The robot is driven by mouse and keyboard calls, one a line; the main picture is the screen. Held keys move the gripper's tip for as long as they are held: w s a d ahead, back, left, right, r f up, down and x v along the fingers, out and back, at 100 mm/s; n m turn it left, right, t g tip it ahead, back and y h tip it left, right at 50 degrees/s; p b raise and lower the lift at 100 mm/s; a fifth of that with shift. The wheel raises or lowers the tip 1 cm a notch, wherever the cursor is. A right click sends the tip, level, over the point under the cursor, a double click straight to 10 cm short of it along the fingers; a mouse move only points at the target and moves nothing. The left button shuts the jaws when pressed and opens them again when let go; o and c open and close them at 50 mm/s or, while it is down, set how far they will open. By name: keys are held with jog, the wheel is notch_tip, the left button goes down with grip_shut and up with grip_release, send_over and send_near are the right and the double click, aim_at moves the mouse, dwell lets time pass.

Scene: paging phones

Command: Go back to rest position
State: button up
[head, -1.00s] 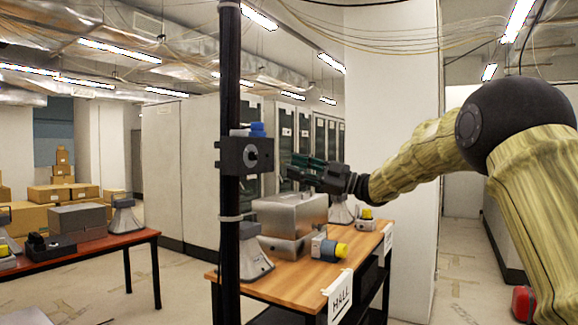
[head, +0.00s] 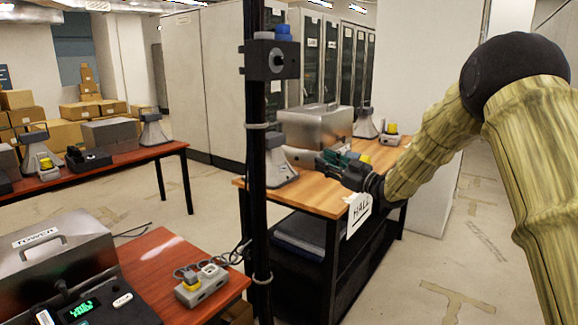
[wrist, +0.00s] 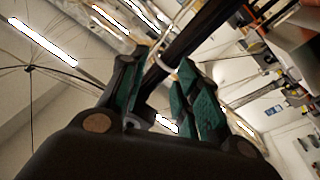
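My gripper (head: 335,158) shows in the head view in front of the wooden table (head: 318,196) marked HALL. My arm reaches in from the right with the elbow raised. In the wrist view the two green-padded fingers of my gripper (wrist: 165,75) stand apart, with nothing between them. The wrist camera looks up past a dark pole to the ceiling lights, tilted sideways.
A dark pole (head: 257,200) with a clamp box stands just left of my gripper. A metal case (head: 310,130) and grey horn speakers stand on the HALL table. A red-brown table (head: 145,262) with a TOWER case (head: 55,262) is near left. Floor right is open.

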jog(key=s+d+f+m+h, duration=0.1)
jog(key=s+f+m+h, duration=0.25)
jog(key=f, duration=0.85)
jog(key=s+d+f+m+g+h, duration=0.1)
jog(key=s+f+m+h, duration=0.3)
jog(key=f, duration=0.8)
jog(key=s+d+f+m+h, duration=0.15)
jog(key=s+f, duration=0.45)
jog(key=f, duration=0.7)
jog(key=s+d+f+m+g+h, duration=0.3)
jog(key=s+f+g, duration=0.1)
jog(key=s+f, duration=1.3)
jog(key=s+d+f+g+h, duration=0.1)
jog(key=s+f+g, duration=0.1)
jog(key=s, duration=1)
jog(key=s+d+f+m+g+h, duration=0.1)
jog(key=s+f+g, duration=0.1)
jog(key=s, duration=1)
jog(key=s+d+f+m+g, duration=0.1)
jog(key=s+g, duration=0.3)
jog(key=s, duration=0.8)
jog(key=shift+s+d+f+h, duration=0.3)
jog(key=shift+d+f+h, duration=0.15)
jog(key=shift+f, duration=0.35)
